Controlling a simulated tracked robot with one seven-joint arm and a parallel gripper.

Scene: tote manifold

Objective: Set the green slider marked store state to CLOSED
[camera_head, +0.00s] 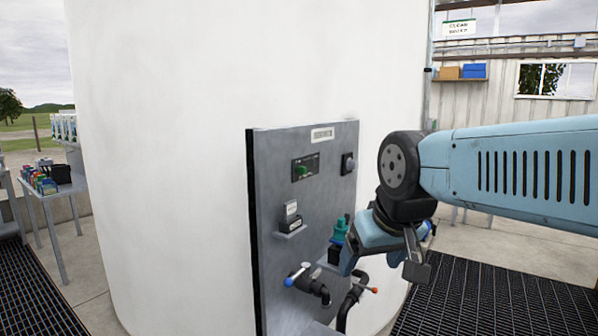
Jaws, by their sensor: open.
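The green slider (301,170) sits in a small black plate (306,167) near the top of the grey panel (264,222). The plate's lettering is too small to read, so the slider's setting cannot be told. My gripper (382,268) is open, to the right of and below the slider, near the panel's lower right. It is apart from the slider. My arm reaches in from the right and does not cover the slider.
A grey knob (348,164) is right of the slider. A small device sits on a ledge (291,233) below. The big white tank (165,150) stands behind the panel.

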